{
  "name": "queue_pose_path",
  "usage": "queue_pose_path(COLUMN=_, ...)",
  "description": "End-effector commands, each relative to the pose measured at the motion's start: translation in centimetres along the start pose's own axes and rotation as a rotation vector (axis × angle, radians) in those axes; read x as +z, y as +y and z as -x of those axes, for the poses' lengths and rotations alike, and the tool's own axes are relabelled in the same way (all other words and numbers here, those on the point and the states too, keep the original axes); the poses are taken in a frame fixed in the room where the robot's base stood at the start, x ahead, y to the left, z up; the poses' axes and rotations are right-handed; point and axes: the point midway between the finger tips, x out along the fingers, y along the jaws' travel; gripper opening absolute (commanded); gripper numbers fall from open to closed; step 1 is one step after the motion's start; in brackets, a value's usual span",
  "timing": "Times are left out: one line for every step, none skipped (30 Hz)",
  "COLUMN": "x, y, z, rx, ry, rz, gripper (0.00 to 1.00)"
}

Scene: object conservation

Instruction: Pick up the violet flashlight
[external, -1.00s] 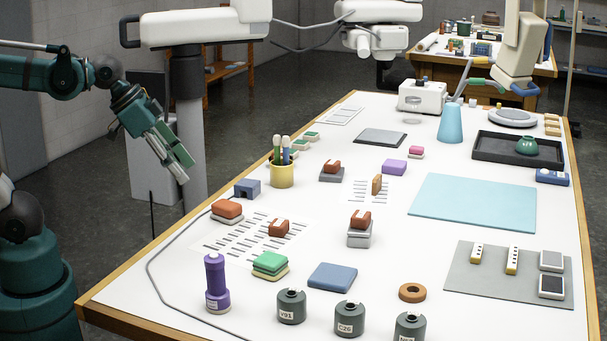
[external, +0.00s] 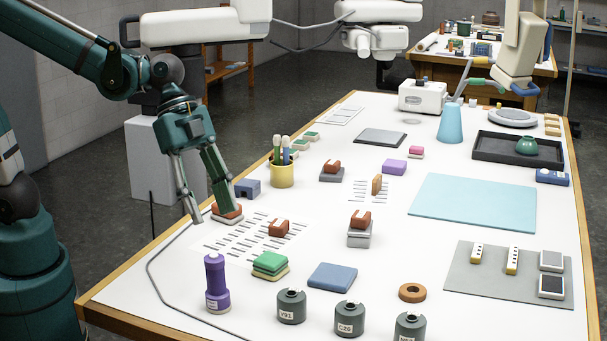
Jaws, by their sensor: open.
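The violet flashlight (external: 216,284) stands upright near the front left of the white table, with its wider end down and a pale label low on its side. My gripper (external: 213,214) points down above the table's left side, with its two fingers spread apart and nothing between them. In the picture it is above and behind the flashlight, apart from it. The right finger overlaps the red-brown block on a grey base (external: 228,213) in the picture; I cannot tell whether they touch.
A thin grey cable (external: 150,268) curves along the table's left side, passing around the flashlight. A green block stack (external: 270,264) and a grey labelled canister (external: 291,306) stand right of the flashlight. A blue block (external: 247,188) and a yellow pen cup (external: 282,175) stand farther back.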

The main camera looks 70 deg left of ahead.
Motion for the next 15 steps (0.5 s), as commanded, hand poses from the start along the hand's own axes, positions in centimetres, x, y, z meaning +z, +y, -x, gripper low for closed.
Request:
queue_pose_path(x=-1.2, y=0.7, z=-0.5, rx=0.027, ry=0.005, rz=-0.042, gripper=0.41)
queue_pose_path(x=-1.7, y=1.1, z=-0.9, rx=0.042, ry=0.007, rz=-0.068, gripper=0.41)
queue_pose_path(x=-2.4, y=1.7, z=-1.3, rx=0.060, ry=0.012, rz=-0.101, gripper=0.41)
queue_pose_path(x=-3.0, y=2.1, z=-1.6, rx=0.075, ry=0.016, rz=-0.124, gripper=0.41)
queue_pose_path(x=-3.4, y=2.5, z=-2.0, rx=0.089, ry=0.019, rz=-0.148, gripper=0.41)
queue_pose_path(x=-3.9, y=3.1, z=-2.4, rx=0.106, ry=0.022, rz=-0.178, gripper=0.41)
queue_pose_path(x=-4.3, y=3.4, z=-2.7, rx=0.118, ry=0.026, rz=-0.197, gripper=0.41)
queue_pose_path(x=-4.7, y=3.9, z=-3.0, rx=0.130, ry=0.030, rz=-0.219, gripper=0.41)
queue_pose_path(x=-5.2, y=4.3, z=-3.3, rx=0.144, ry=0.035, rz=-0.244, gripper=0.41)
queue_pose_path(x=-5.5, y=4.7, z=-3.6, rx=0.154, ry=0.038, rz=-0.262, gripper=0.41)
queue_pose_path(x=-5.8, y=5.0, z=-3.8, rx=0.165, ry=0.041, rz=-0.280, gripper=0.41)
queue_pose_path(x=-6.3, y=5.5, z=-4.1, rx=0.179, ry=0.046, rz=-0.303, gripper=0.41)
queue_pose_path(x=-6.6, y=5.9, z=-4.4, rx=0.189, ry=0.050, rz=-0.320, gripper=0.41)
queue_pose_path(x=-6.2, y=5.8, z=-4.9, rx=0.188, ry=0.050, rz=-0.321, gripper=0.41)
queue_pose_path(x=-5.7, y=5.7, z=-5.5, rx=0.186, ry=0.049, rz=-0.318, gripper=0.41)
